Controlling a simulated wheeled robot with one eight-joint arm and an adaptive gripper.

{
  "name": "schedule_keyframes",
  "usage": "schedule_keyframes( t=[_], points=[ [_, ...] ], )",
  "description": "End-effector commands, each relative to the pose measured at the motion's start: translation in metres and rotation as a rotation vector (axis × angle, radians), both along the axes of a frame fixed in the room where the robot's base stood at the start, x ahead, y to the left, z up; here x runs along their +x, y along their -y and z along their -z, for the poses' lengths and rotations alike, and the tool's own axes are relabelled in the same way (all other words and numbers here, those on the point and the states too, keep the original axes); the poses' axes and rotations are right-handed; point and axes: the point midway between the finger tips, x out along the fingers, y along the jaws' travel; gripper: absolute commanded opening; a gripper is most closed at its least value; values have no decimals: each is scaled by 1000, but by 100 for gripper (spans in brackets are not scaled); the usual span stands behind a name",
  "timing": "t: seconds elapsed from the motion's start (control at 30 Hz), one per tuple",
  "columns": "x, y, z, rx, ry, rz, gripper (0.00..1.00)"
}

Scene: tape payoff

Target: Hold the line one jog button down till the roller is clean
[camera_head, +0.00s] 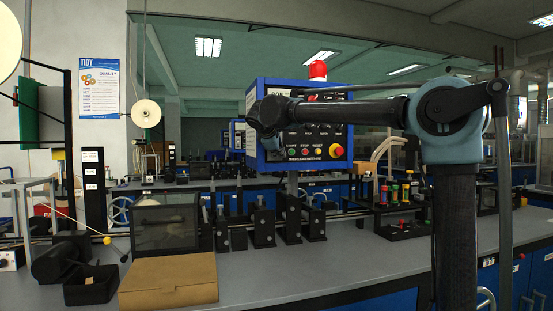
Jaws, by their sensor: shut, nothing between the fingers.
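A blue-framed control box (251,96) with a dark front stands behind my arm. A row of small buttons shows on it: a green one (292,151), a red one (305,151) and a yellow one (318,151). A large red knob (337,151) on yellow sits at their right. The labels are too small to read, so I cannot tell which is the line one jog button. My arm crosses the upper part of the box and hides some controls. My gripper cannot be made out. I cannot pick out the roller or see whether it is clean.
Black stands (262,228) line the grey bench (290,270). A dark screen-like panel (165,228), a cardboard box (168,282) and a black bin (91,285) stand at left. A rack of small coloured items (403,222) stands at right. A red beacon (318,70) tops the control box.

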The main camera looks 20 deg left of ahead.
Motion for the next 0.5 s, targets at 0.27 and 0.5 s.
schedule_keyframes(
  t=[0.27,0.5],
  points=[
    [-2,1,0,0,0,0,0],
    [-10,6,0,0,0,0,0]
  ],
)
